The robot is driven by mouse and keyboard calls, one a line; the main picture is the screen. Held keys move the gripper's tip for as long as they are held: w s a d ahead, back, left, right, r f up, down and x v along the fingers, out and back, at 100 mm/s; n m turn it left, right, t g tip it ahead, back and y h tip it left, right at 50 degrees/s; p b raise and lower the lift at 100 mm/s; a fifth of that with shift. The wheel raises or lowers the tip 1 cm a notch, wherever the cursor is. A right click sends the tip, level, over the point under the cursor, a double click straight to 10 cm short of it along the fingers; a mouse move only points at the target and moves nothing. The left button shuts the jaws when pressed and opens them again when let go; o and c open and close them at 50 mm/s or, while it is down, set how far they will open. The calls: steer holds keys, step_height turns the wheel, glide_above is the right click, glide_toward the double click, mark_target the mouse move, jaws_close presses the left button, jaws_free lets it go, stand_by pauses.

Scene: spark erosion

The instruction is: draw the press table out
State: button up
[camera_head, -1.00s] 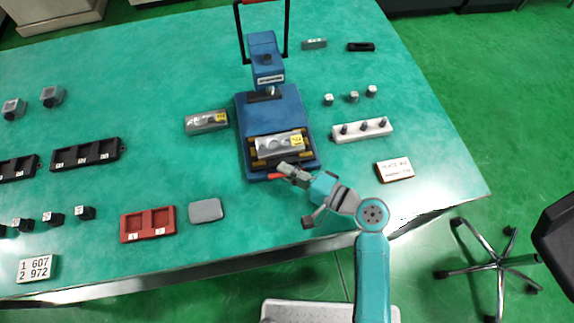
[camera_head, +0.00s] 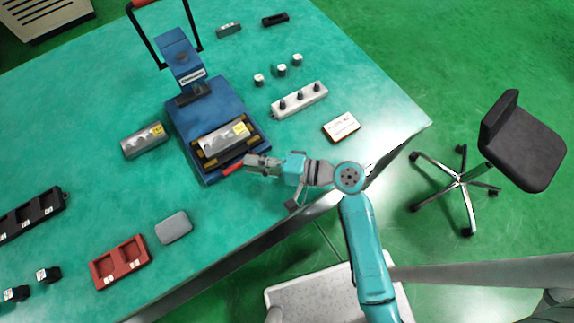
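The blue press (camera_head: 216,118) stands on the green table with its red-grip lever at the back. Its press table (camera_head: 226,151) is at the front of the base, between brass-coloured rails, and carries a grey block with a yellow label (camera_head: 222,138). A red handle (camera_head: 232,168) sticks out at the front edge. My gripper (camera_head: 254,163) is right by the handle's right end, low over the table. Its fingers are small here, and I cannot tell whether they are open or shut, or whether they touch the handle.
A second labelled grey block (camera_head: 144,140) lies left of the press. A white peg rack (camera_head: 299,99) and a small sign (camera_head: 341,127) are to the right. A grey pad (camera_head: 173,227) and a red tray (camera_head: 120,262) lie front left. An office chair (camera_head: 522,140) stands right of the table.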

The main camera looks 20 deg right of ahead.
steer(key=shift+v, duration=4.15)
steer(key=shift+s, duration=0.1)
